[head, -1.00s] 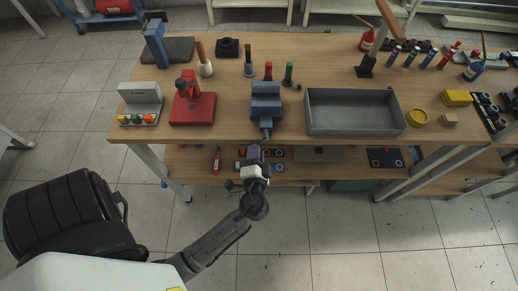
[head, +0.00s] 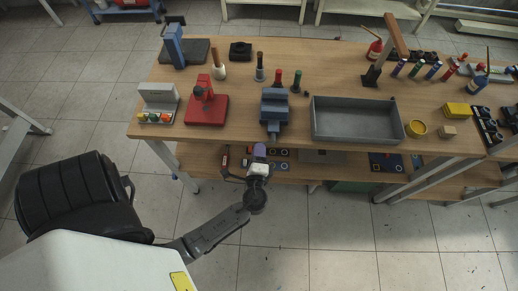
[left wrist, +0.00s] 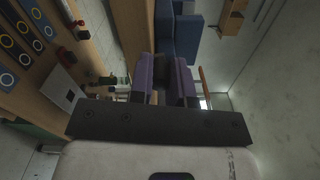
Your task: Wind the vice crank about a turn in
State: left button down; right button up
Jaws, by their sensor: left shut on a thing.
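The blue-grey vice (head: 275,105) stands at the front edge of the workbench, left of the grey tray. My left gripper (head: 259,150), with purple fingers, is just below and in front of the vice's front end, slightly to its left. In the left wrist view my left gripper (left wrist: 166,85) has its fingers close on either side of a dark part, and it is shut on what appears to be the vice crank. The crank is mostly hidden by the fingers. The blue vice body (left wrist: 188,38) rises beyond them. My right gripper is out of view.
The grey tray (head: 358,138) is right of the vice. A red press-like stand (head: 206,108) is to its left, and handled tools stand behind it. The lower shelf (head: 340,171) lies close beneath my gripper. The floor in front is clear.

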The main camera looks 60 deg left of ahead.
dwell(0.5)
pick_arm(q)
jog(key=c, duration=1.1)
grip_release()
jog(key=v, duration=0.7)
jog(key=shift+s+d, duration=0.2)
